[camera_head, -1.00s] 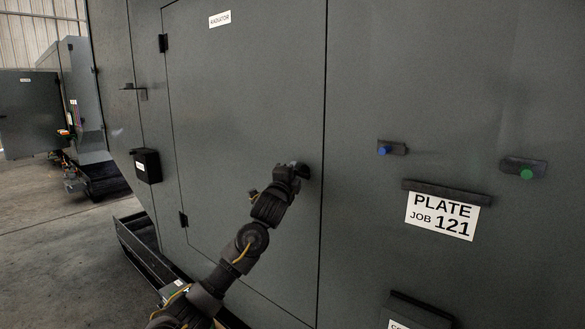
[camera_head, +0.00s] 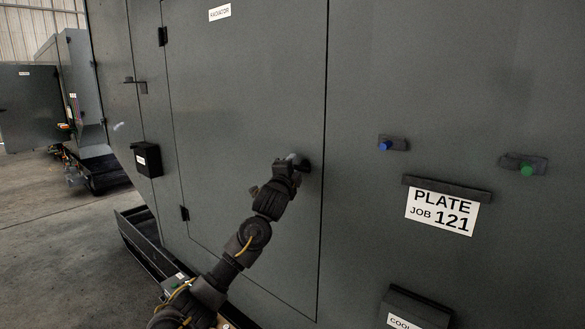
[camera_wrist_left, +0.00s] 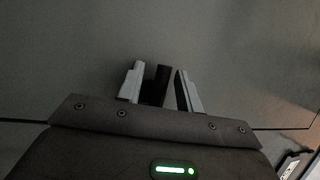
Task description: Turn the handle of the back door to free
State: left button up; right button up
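The door (camera_head: 245,100) with a RADIATOR label is closed flush in the dark grey enclosure. Its dark handle (camera_head: 304,166) sits near the door's right edge and is partly hidden by my gripper. My left gripper (camera_head: 290,165) is at the handle. In the left wrist view the handle (camera_wrist_left: 161,82) shows as a dark bar between the two pale fingers of my left gripper (camera_wrist_left: 160,88). The fingers stand apart on either side of it, with a narrow gap visible. The handle's exact angle is hard to tell. My right gripper is not in view.
Right of the door are a blue button (camera_head: 385,145), a green button (camera_head: 526,170) and a PLATE JOB 121 sign (camera_head: 441,211) under a ledge. A black box (camera_head: 148,161) is on the left wall. Open floor (camera_head: 50,205) lies at the left.

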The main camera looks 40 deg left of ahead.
pick_arm(q)
jog(key=b+v, duration=0.4)
jog(key=v, duration=0.6)
jog(key=shift+s+d, duration=0.2)
jog(key=shift+s, duration=0.15)
jog(key=shift+f, duration=0.1)
